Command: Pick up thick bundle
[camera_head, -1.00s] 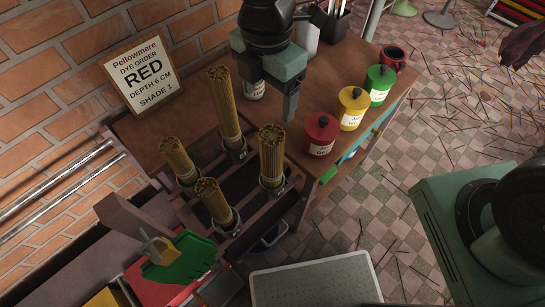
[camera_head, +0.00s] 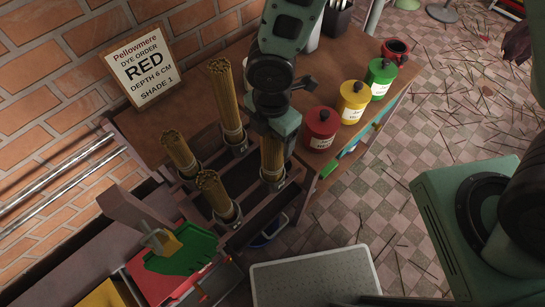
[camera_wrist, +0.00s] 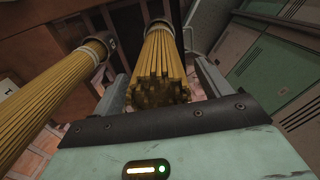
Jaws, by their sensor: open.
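Several bundles of yellow-brown sticks stand in ring holders on a dark rack. The right bundle (camera_head: 272,158) is directly beneath my gripper (camera_head: 276,128), which hides its top. In the wrist view this bundle (camera_wrist: 163,65) stands between my two open fingers, its stick ends close to the palm; I cannot tell whether a finger touches it. A tall back bundle (camera_head: 224,95), a left bundle (camera_head: 179,152) and a front bundle (camera_head: 215,193) stand nearby. Another bundle (camera_wrist: 50,95) is outside my left finger in the wrist view. Which bundle is thickest is hard to tell.
Red (camera_head: 321,128), yellow (camera_head: 352,104) and green (camera_head: 380,77) lidded jars stand along the table's right edge, near a red mug (camera_head: 396,51). A sign reading RED (camera_head: 147,68) stands at the back. A grey-topped platform (camera_head: 315,280) is in front.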

